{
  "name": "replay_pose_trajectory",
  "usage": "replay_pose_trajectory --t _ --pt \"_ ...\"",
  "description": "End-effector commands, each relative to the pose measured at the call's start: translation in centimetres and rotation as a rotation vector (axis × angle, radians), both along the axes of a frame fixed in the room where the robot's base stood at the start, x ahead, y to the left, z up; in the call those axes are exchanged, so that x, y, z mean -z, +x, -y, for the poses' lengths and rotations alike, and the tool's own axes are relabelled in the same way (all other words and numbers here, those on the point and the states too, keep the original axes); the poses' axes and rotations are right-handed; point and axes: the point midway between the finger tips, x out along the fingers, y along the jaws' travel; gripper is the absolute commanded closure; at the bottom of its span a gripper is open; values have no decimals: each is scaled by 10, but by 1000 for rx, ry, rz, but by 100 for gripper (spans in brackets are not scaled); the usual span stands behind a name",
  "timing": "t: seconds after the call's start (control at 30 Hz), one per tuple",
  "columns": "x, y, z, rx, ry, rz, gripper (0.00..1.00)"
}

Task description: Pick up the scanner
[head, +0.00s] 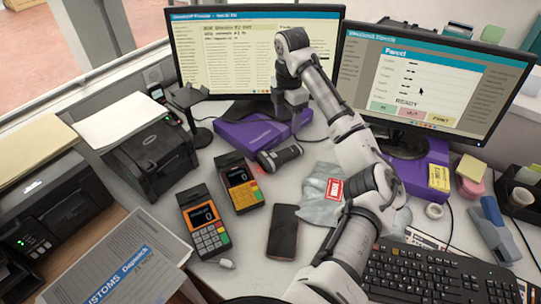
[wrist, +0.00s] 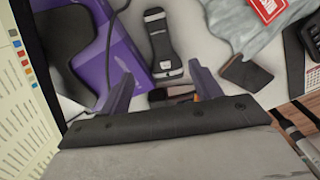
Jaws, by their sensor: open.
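The scanner (head: 280,157) is a dark handheld device lying on the counter, just right of the purple stand under the left monitor, with a red glow at its left end. In the wrist view the scanner (wrist: 160,36) lies lengthwise, its wider pale-rimmed end toward me. My gripper (head: 290,112) hangs over the purple stand, above and apart from the scanner. In the wrist view my gripper (wrist: 160,72) is open and empty, its two fingers either side of the scanner's near end in the picture.
The purple stand (head: 245,134) is close left of the scanner. Two card terminals (head: 238,182) (head: 204,223) and a dark phone (head: 283,231) lie nearer. A grey plastic bag with a red label (head: 322,208) lies to the right. Monitors (head: 245,58) (head: 425,85) stand behind.

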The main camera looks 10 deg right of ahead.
Motion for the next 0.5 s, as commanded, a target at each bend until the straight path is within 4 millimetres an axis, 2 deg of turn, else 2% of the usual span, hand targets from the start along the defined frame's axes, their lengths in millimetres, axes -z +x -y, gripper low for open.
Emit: replay_pose_trajectory --t 0.17,0.33,0.5 --pt "23 -2 1 -22 0 -11 36" --pt "58 -2 0 -20 2 -9 36" --pt "78 -1 2 -17 -3 -7 36"
